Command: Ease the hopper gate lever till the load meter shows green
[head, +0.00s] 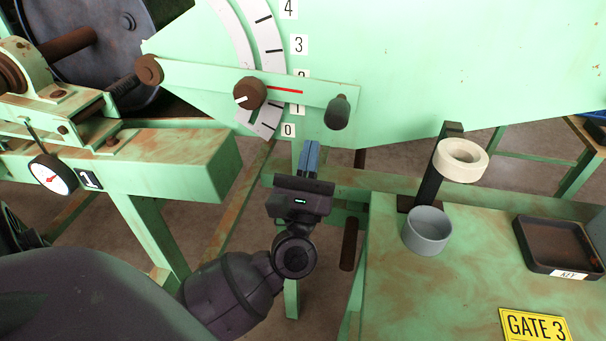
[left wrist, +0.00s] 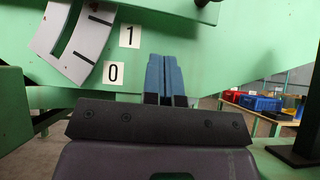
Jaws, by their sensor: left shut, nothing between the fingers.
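The green gate lever (head: 300,92) lies across the hopper plate, sloping slightly down to the right, with a brown pivot knob (head: 250,93) and a dark handle knob (head: 338,112) near its right end. Its red pointer (head: 285,90) lies between 1 and 2 on the curved scale (head: 268,45). A round white dial (head: 52,175) with a red needle hangs at the left; I cannot tell whether it is the load meter, and I see no green on it. My left gripper (head: 310,146) is shut and empty, just below the handle knob and apart from it; its blue fingers (left wrist: 166,75) show in the left wrist view.
A green bench at the right holds a grey cup (head: 427,231), a dark post with a cream ring (head: 461,160), a dark key tray (head: 525,238) and a yellow GATE 3 sign (head: 534,325). A green beam (head: 190,165) runs left of my gripper.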

